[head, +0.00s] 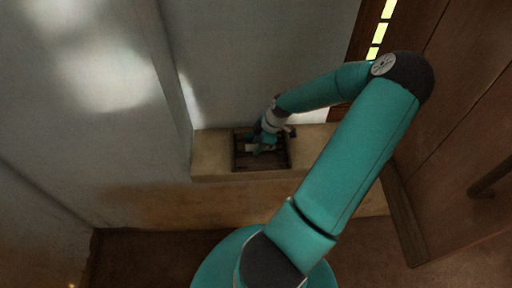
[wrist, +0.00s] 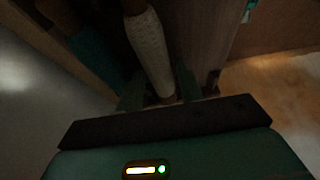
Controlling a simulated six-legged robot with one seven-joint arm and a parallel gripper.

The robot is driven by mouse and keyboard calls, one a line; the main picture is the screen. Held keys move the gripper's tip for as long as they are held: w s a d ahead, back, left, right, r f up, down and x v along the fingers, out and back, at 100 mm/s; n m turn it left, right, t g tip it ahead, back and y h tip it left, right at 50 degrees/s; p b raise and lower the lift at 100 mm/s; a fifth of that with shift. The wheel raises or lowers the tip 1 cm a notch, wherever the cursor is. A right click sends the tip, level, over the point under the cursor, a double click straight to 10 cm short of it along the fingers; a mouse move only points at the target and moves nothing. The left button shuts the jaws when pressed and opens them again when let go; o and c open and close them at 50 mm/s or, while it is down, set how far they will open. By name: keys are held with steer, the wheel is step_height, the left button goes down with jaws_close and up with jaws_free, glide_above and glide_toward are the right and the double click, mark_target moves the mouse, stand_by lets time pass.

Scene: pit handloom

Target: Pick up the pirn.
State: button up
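The pirn (wrist: 150,48), wound with whitish yarn, runs slantwise between the two fingers of my gripper (wrist: 160,88) in the wrist view. The fingers lie on either side of it, very close. I cannot tell whether they press on it or leave a small gap. In the head view my gripper (head: 264,143) is down at a dark wooden box (head: 240,164) set in the ledge. A small pale piece shows beside the gripper there, too small to name surely.
The box's brown wall (wrist: 214,45) rises close beside the right finger. The tan ledge (head: 212,158) runs along the pale wall (head: 260,60). A brown wooden panel (head: 455,130) stands on the right. Open floor (head: 150,255) lies at the lower left.

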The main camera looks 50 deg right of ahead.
steer(key=c, duration=0.8)
steer(key=shift+r, duration=0.1)
